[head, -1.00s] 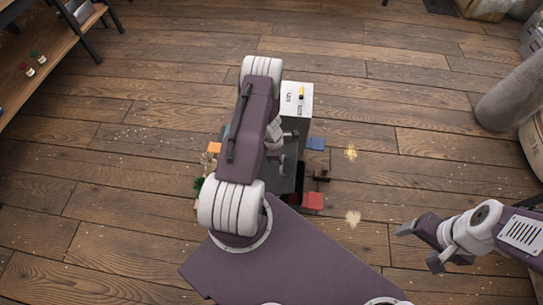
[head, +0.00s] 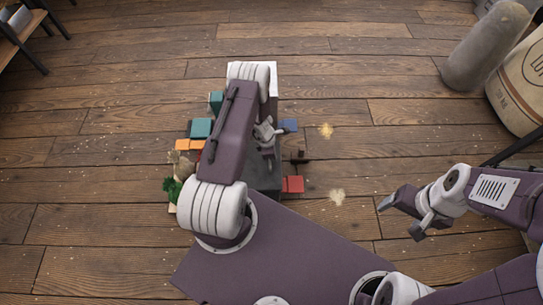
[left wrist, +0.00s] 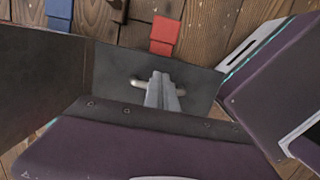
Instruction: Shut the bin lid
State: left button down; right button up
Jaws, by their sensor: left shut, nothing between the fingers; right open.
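The bin (head: 262,180) shows in the head view as a dark grey shape, mostly hidden under my left arm. In the left wrist view a dark panel (left wrist: 105,70) with a pale bar handle (left wrist: 140,83) lies at the fingertips; I cannot tell for sure whether it is the lid. My left gripper (left wrist: 166,88) is shut and empty, its fingers over the panel beside the handle; contact is unclear. It also shows in the head view (head: 267,148). My right gripper (head: 400,217) is open and empty, out over the floor at the right.
Coloured blocks lie around the bin, such as a red one (head: 292,184), a blue one (head: 289,125) and a teal one (head: 201,128). A green plant-like thing (head: 172,190) is at its left. Sacks (head: 520,85) stand at the far right.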

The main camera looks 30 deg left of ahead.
pick_arm(q)
jog(key=shift+d+f, duration=0.1)
jog(key=shift+f, duration=0.1)
dwell(0.4)
jog(key=r+p, duration=0.4)
jog(key=r, duration=0.1)
jog(key=shift+s+a+r+p, duration=0.15)
jog(key=shift+a+r+p, duration=0.05)
jog(key=shift+a+p, duration=0.2)
jog(key=w+d+r+p, duration=0.2)
jog(key=d+r, duration=0.2)
jog(key=r, duration=0.3)
jog(key=shift+w+d+p, duration=0.3)
jog(key=shift+d+p, duration=0.05)
jog(key=shift+p, duration=0.05)
